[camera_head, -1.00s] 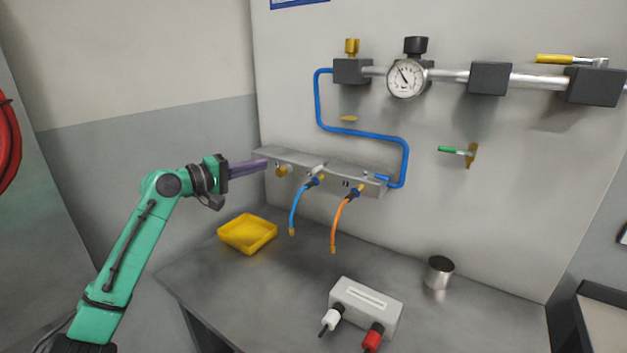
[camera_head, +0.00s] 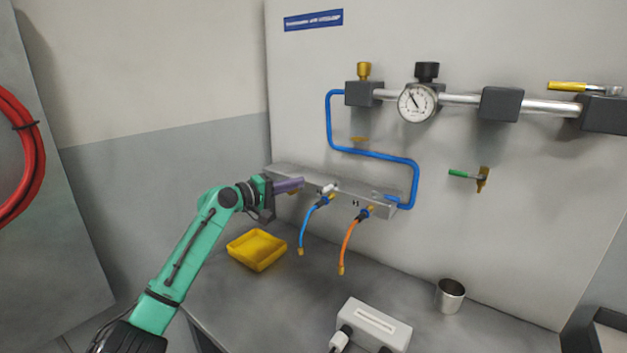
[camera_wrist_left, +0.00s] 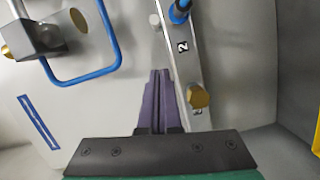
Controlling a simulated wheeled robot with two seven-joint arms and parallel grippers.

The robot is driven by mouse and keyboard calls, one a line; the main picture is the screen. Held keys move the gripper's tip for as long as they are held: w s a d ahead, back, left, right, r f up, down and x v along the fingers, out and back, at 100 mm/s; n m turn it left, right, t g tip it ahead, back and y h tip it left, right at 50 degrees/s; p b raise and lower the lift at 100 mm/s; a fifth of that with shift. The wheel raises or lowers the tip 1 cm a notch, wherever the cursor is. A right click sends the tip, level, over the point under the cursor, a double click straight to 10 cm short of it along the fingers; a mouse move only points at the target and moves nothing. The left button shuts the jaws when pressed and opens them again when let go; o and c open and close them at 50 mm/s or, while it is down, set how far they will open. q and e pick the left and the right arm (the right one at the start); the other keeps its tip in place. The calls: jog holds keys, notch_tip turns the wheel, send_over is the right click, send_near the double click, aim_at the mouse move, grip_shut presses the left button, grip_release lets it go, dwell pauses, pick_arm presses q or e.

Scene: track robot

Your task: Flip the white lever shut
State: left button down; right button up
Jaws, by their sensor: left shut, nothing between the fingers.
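The white lever (camera_head: 329,188) is small and sits on the grey manifold block (camera_head: 378,205) on the wall, above the blue hose's fitting. Its pale end also shows at the top of the left wrist view (camera_wrist_left: 155,21), beside the block's edge. My left gripper (camera_head: 303,182) has purple fingers, shut and empty, pointing right along the block's front. The fingertips (camera_wrist_left: 160,71) are a short way left of the lever and look apart from it. A brass fitting (camera_wrist_left: 198,96) is close beside the fingers. My right gripper is not in view.
Blue (camera_head: 309,226) and orange (camera_head: 348,244) hoses hang below the block. A blue pipe (camera_head: 385,155) runs above it to the gauge line. A yellow tray (camera_head: 257,264), a metal cup (camera_head: 450,311) and a white box (camera_head: 381,314) stand on the grey bench. The bench middle is clear.

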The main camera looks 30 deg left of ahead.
aim_at(331, 187)
pick_arm(q)
jog(key=d+p, duration=0.1)
jog(key=w+d+p, duration=0.1)
jog(key=d, duration=0.1)
jog(key=d+f+p, duration=0.1)
jog(key=shift+w+d, duration=0.3)
jog(key=shift+d, duration=0.1)
